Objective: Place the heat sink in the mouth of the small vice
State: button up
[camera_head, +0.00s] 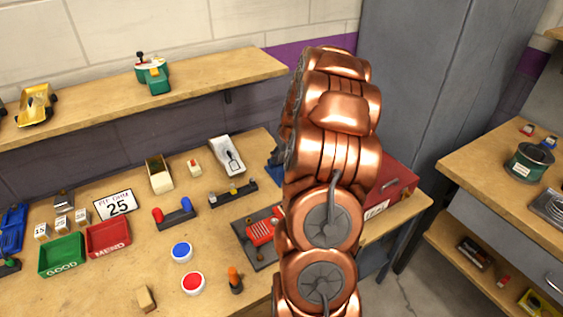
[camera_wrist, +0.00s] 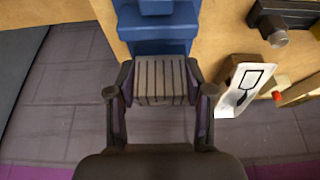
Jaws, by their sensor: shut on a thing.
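The heat sink (camera_wrist: 160,82), a grey block with dark parallel fins, lies between the two fingers of my gripper (camera_wrist: 160,98) in the wrist view. The gripper is shut on it. The blue small vice (camera_wrist: 157,28) is just beyond the heat sink in that view. The heat sink's far edge overlaps the near side of the vice in the picture; I cannot tell whether they touch. In the head view only a sliver of the blue vice (camera_head: 275,160) shows beside my copper arm, which hides the gripper, the heat sink and most of the vice.
A white tray with a dark tool drawing (camera_wrist: 243,88) lies right of my gripper. The bench (camera_head: 110,285) also bears a green bin (camera_head: 62,256), a red bin (camera_head: 108,238) and a grey plate with a red ribbed part (camera_head: 262,232). A red box (camera_head: 392,190) stands right of my arm.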

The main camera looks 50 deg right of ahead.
aim_at(283, 164)
jog(key=shift+f+p, duration=0.55)
jog(key=shift+f, duration=1.35)
jog(key=shift+f, duration=0.15)
jog(key=o, duration=1.3)
